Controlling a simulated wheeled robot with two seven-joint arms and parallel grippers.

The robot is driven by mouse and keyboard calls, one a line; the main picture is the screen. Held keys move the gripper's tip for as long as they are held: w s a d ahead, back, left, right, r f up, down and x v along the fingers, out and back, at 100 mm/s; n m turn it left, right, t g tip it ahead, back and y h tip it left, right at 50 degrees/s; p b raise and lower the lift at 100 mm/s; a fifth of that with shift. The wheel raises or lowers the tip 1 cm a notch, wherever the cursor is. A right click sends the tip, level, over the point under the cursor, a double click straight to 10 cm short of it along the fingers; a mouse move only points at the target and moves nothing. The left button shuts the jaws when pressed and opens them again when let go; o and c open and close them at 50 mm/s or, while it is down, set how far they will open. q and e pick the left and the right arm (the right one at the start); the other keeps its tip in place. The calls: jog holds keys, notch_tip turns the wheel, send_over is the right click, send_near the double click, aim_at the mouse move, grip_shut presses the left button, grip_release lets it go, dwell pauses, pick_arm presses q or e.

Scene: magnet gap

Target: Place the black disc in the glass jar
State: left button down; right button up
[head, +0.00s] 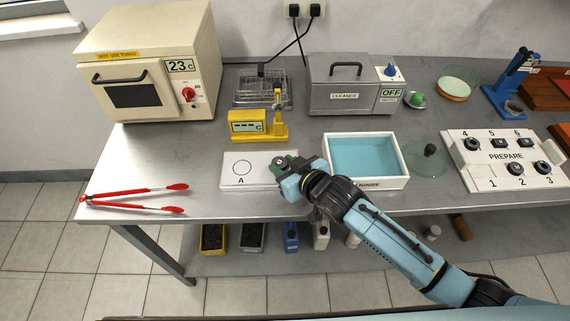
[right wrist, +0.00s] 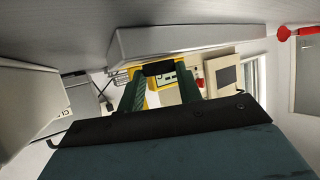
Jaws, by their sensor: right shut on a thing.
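My right gripper (head: 283,163) is low over the right part of the white plate marked A (head: 230,180). In the right wrist view its two green fingers (right wrist: 158,88) are shut on the black disc (right wrist: 158,69), which shows as a dark piece between the fingertips. In the head view the fingers mostly hide the disc. A round clear glass piece (head: 419,165) with a dark knob-like spot stands right of the white basin; I cannot tell whether it is the glass jar or a lid. My left gripper is out of view.
The white basin (head: 401,183) with blue liquid is just right of my gripper. A yellow device (head: 245,127) stands behind the plate. Red tongs (head: 135,191) lie at the left front. The table between tongs and plate is clear.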

jog(key=o, duration=1)
jog(key=shift+f, duration=0.15)
